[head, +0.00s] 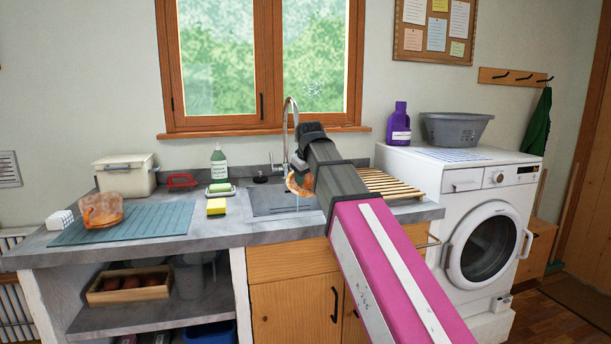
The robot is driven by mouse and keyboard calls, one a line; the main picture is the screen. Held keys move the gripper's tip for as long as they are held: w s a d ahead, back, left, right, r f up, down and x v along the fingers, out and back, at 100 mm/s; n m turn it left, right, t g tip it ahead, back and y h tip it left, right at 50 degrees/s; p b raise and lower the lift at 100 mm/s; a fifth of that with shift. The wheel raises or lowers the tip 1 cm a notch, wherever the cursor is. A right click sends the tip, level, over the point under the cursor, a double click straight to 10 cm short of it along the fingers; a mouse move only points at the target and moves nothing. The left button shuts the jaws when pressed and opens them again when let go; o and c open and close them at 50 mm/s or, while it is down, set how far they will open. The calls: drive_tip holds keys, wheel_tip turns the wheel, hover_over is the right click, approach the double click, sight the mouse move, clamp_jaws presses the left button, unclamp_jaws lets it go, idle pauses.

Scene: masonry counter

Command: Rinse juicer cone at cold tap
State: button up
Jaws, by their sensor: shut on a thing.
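My gripper (303,166) is over the sink, mostly hidden behind my own dark forearm. It is shut on an orange translucent piece, the juicer cone (297,187), which shows only in part at the left of the arm. The chrome tap (286,118) stands behind the sink, its arched spout partly hidden by my arm. The grey sink (262,203) lies below the cone. An orange translucent juicer part (102,210) sits on the ribbed mat.
The ribbed teal mat (160,220) covers the counter's left. A yellow sponge (216,207), soap dish (219,189) and green bottle (218,164) stand left of the sink. A wooden slatted rack (392,184) lies right of it. The washing machine (488,240) stands further right.

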drive_tip(key=w+a+f, duration=0.1)
drive_tip(key=w+f, duration=0.1)
drive_tip(key=w, duration=1.1)
drive_tip(key=shift+w+a+f, duration=0.35)
drive_tip(key=shift+a, duration=0.05)
drive_tip(key=shift+d, duration=0.15)
idle(0.7)
drive_tip(key=shift+d, duration=0.45)
drive_tip(key=shift+a, duration=0.2)
drive_tip(key=shift+a, duration=0.4)
drive_tip(key=shift+d, duration=0.2)
drive_tip(key=shift+d, duration=0.4)
